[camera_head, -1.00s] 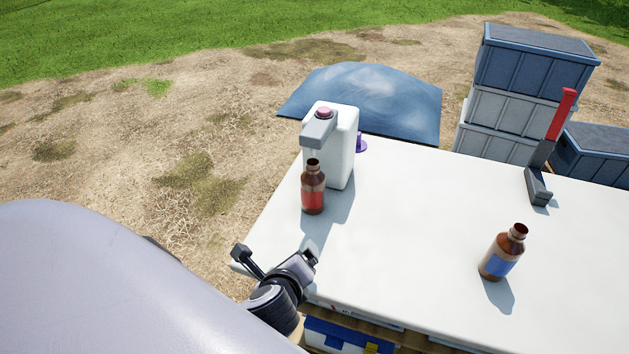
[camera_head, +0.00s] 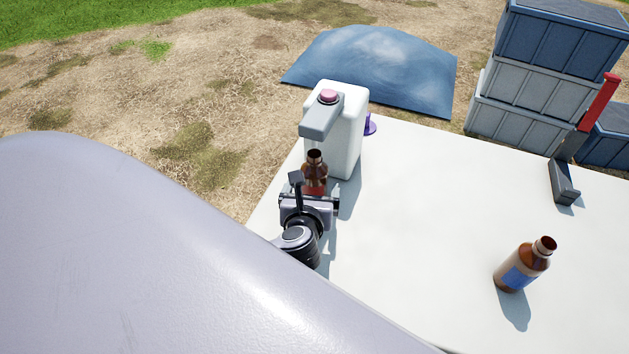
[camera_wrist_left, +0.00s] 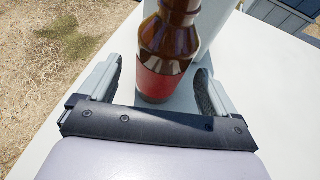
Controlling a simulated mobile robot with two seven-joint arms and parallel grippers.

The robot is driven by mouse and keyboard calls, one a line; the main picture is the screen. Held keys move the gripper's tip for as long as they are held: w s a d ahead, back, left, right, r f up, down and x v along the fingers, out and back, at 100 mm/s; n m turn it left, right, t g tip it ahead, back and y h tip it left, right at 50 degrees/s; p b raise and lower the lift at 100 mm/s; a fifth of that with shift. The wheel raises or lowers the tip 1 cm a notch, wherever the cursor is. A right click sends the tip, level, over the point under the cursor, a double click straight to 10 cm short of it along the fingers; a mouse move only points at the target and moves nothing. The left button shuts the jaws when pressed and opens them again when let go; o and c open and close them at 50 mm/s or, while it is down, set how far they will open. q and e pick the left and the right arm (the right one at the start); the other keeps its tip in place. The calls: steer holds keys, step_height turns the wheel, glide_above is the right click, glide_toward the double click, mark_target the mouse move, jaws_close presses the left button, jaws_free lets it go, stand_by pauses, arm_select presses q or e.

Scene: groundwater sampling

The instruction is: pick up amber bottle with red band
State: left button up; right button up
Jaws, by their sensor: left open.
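The amber bottle with the red band (camera_head: 315,173) stands upright on the white table, in front of a white jug-like container. My left gripper (camera_head: 309,196) is right in front of it in the head view and hides its lower part. In the left wrist view the bottle (camera_wrist_left: 165,55) stands between the two fingers of my open left gripper (camera_wrist_left: 155,88). A finger is on either side of it, and I see no clear contact. The bottle's top is cut off there. My right gripper is not in view.
The white container (camera_head: 347,130) with a pink cap and grey spout stands close behind the bottle. A blue-banded amber bottle (camera_head: 523,266) and a red-handled tool (camera_head: 598,103) are at the right. Stacked crates (camera_head: 533,95) stand beyond the table (camera_head: 420,220). Its middle is clear.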

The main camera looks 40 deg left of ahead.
mark_target(312, 190)
arm_select(q)
steer(key=shift+x, duration=1.75)
steer(key=shift+f, duration=0.1)
steer(key=c, duration=1.3)
steer(key=shift+c, duration=0.5)
